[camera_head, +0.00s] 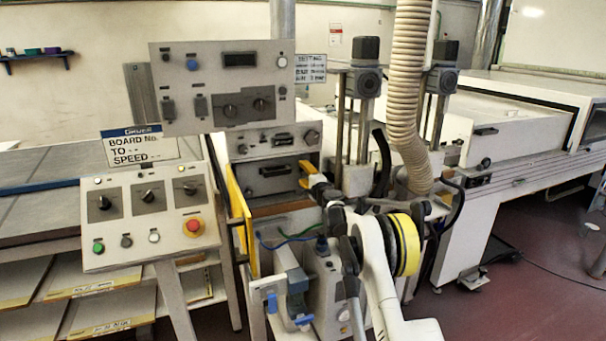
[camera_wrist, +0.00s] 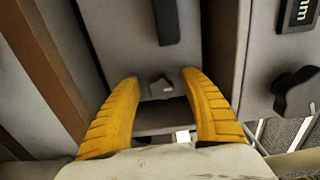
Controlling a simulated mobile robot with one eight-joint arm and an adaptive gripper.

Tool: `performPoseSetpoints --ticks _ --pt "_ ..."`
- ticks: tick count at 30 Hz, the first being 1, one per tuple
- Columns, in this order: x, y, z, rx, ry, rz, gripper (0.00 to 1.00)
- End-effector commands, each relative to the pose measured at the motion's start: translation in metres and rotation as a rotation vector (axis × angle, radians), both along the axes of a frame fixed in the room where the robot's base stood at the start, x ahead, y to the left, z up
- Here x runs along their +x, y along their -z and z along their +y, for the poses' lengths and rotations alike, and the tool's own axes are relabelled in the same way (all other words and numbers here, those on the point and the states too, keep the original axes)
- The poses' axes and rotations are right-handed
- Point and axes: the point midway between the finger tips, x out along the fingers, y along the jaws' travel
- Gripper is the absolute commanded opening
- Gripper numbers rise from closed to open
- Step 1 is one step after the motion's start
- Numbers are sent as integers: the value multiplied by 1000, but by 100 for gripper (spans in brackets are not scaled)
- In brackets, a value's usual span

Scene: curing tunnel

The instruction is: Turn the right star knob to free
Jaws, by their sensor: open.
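In the wrist view my gripper (camera_wrist: 160,82) has its two yellow ribbed fingers spread apart. A small grey lobed knob (camera_wrist: 162,87) shows between the fingertips, on a grey face; no finger visibly touches it. A larger dark lobed knob (camera_wrist: 296,90) stands to the right, outside the fingers, on a separate grey panel. I cannot tell for sure which one is the right star knob. In the head view my gripper end (camera_head: 308,175) is at the right side of a grey unit, partly hidden by my arm. The knobs' settings cannot be read.
A control console (camera_head: 150,215) with switches and a red stop button stands left. A grey panel box (camera_head: 222,85) is above. A ribbed hose (camera_head: 408,90) hangs behind my arm. In the wrist view a brown strip (camera_wrist: 50,75) runs at left, and a dark bar (camera_wrist: 167,22) lies ahead.

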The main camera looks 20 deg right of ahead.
Motion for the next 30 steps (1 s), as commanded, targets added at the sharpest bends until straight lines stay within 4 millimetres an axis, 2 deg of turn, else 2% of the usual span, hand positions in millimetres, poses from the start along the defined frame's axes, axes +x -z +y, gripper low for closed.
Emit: performPoseSetpoints --ticks 9,15,20,30 --pt "-67 0 -1 0 2 0 51" --pt "-101 0 0 0 1 0 51" --pt "-112 0 0 0 1 0 51" --pt "-113 0 0 0 1 0 51"
